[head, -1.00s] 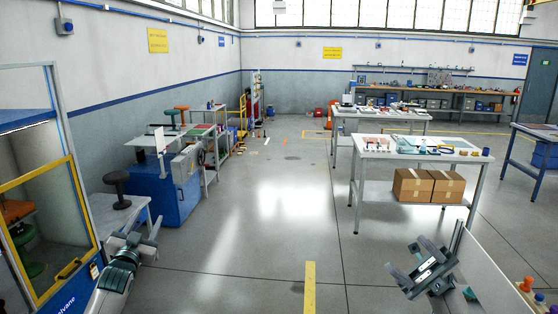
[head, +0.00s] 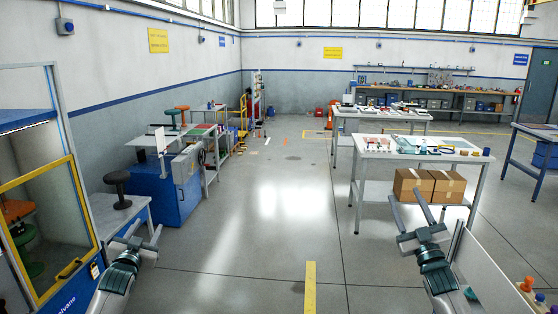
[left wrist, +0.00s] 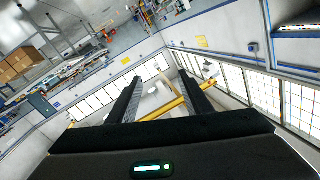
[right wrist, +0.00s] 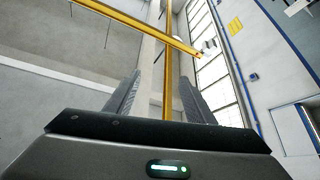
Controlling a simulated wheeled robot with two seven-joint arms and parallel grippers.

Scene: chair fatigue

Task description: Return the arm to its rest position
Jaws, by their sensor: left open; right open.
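My left gripper (head: 142,235) is at the lower left of the head view, fingers spread and empty, in front of the small grey table. In the left wrist view its two dark fingers (left wrist: 165,100) stand apart with nothing between them. My right gripper (head: 418,212) is at the lower right of the head view, pointing up and forward, open and empty. In the right wrist view its fingers (right wrist: 158,100) are apart, with only the ceiling and a yellow beam behind them.
A dark stool (head: 117,188) stands on the small grey table (head: 146,198) at left, by the yellow-framed cabinet (head: 75,220). A workbench (head: 385,148) with cardboard boxes (head: 447,187) on its shelf is ahead right. A pale panel (head: 488,275) stands beside my right arm. The middle floor is clear.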

